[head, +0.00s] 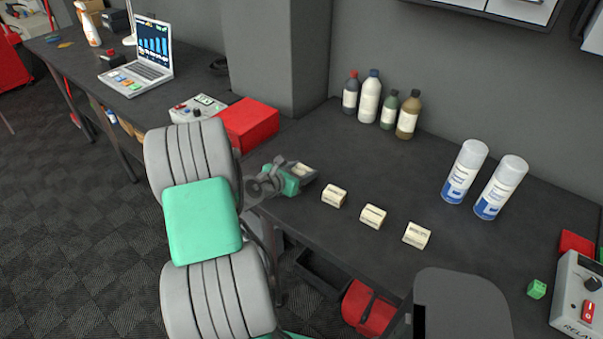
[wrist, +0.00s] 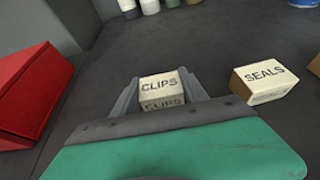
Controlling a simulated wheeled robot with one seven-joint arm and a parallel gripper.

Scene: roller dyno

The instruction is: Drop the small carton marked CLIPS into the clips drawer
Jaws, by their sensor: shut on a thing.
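The small cream carton marked CLIPS (wrist: 160,88) is between the two fingers of my gripper (wrist: 158,80) in the wrist view, with its lettering readable. In the head view my gripper (head: 307,173) is low over the dark bench near its front edge, shut on the carton (head: 302,169), which is partly hidden by the fingers. I cannot tell whether the carton still touches the bench. A dark open drawer or tray (head: 322,271) shows below the bench's front edge. No label on it is readable, so I cannot tell whether it is the clips drawer.
A carton marked SEALS (wrist: 262,82) lies right of my gripper. Three cream cartons (head: 334,196) stand in a row on the bench (head: 395,170). A red box (head: 249,124) is close on the left. Bottles (head: 369,96) and spray cans (head: 465,172) stand behind. A red object (head: 368,308) is below the bench.

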